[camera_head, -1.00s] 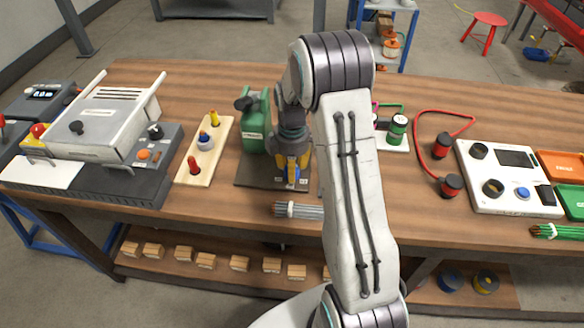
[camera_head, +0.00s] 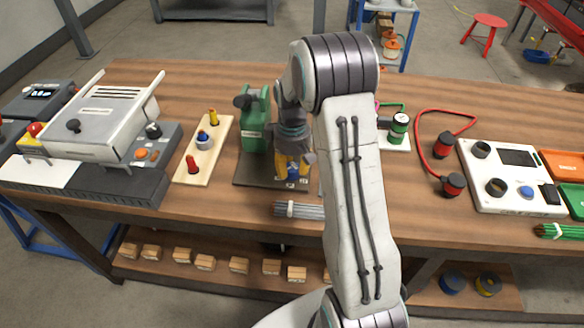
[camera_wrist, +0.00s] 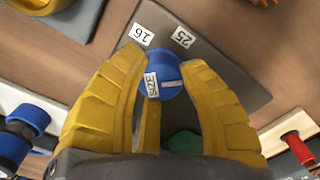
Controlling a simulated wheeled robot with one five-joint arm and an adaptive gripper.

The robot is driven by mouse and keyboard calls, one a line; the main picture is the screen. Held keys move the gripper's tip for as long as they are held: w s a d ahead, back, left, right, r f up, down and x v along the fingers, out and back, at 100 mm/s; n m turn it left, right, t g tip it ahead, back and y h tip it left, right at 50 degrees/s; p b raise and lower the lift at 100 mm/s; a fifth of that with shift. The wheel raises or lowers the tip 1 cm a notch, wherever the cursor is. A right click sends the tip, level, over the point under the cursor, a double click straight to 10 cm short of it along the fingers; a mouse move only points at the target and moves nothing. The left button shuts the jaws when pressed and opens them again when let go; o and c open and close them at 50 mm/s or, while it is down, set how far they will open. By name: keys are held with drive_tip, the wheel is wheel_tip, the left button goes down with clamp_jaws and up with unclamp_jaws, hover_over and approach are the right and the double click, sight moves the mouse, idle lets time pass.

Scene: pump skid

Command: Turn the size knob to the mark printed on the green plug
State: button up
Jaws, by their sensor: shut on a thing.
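The blue size knob (camera_wrist: 168,78) has a white SIZE label and a white line on its face. It sits on a dark plate (camera_wrist: 225,62), with number labels 16 (camera_wrist: 141,34) and 25 (camera_wrist: 183,38) beside it. The white line lies nearly across the wrist view, to the right of the label. My gripper (camera_wrist: 165,85) has its yellow fingers shut on the knob from both sides. In the head view my gripper (camera_head: 291,170) reaches down to the plate in front of a green housing (camera_head: 256,125). A green cylinder (camera_head: 398,127) stands right of my arm; I cannot read any mark on it.
A bundle of grey rods (camera_head: 298,210) lies just in front of the plate. A wooden board (camera_head: 190,172) with coloured pegs is to the left. A red cable with black-and-red ends (camera_head: 452,185) and a white panel (camera_head: 510,190) are to the right.

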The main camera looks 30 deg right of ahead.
sight(292, 167)
drive_tip(key=shift+s+f+m, duration=0.1)
drive_tip(key=shift+f+m, duration=0.05)
drive_tip(key=shift+m, duration=1.05)
drive_tip(key=o, duration=1.2)
wheel_tip(292, 167, up, 12)
drive_tip(key=shift+m, duration=0.3)
